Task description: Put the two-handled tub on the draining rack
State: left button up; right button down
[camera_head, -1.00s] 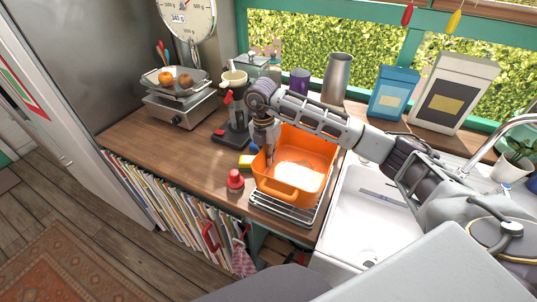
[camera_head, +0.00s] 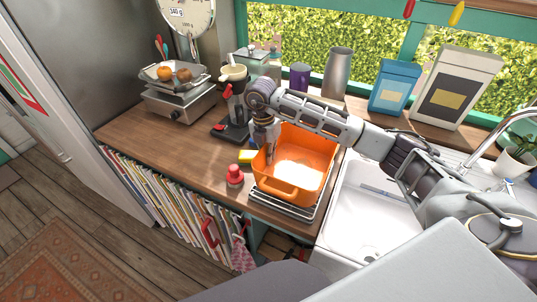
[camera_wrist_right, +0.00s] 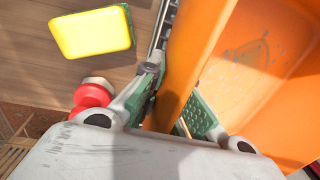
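The orange two-handled tub (camera_head: 312,190) stands upright on the wire draining rack (camera_head: 284,206), beside the sink; the rack's front wires show below it. The tub's near handle faces the front; its far end is partly behind my right arm. My right gripper (camera_head: 268,150) points down at the tub's left wall. In the right wrist view the tub (camera_wrist_right: 262,75) has its wall between the two fingers of my right gripper (camera_wrist_right: 172,105), one outside and one inside, and they look closed on it. My left gripper is not in view.
A red-topped shaker (camera_head: 235,175) and a yellow sponge (camera_head: 246,157) lie close left of the tub. A black coffee maker (camera_head: 236,115) stands behind them. The white sink (camera_head: 365,215) is to the right. Boxes and a metal vase (camera_head: 336,72) line the window.

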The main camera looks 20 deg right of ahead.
jog(key=shift+f+b, duration=0.4)
jog(key=shift+f, duration=0.2)
jog(key=shift+f, duration=0.25)
dwell(0.6)
jog(key=c, duration=1.6)
grip_release()
jog(key=shift+o, duration=0.2)
jog(key=shift+c, duration=0.2)
jog(key=c, duration=0.4)
jog(key=shift+r, duration=0.15)
jog(key=shift+r+p, duration=0.3)
jog(key=shift+r, duration=0.35)
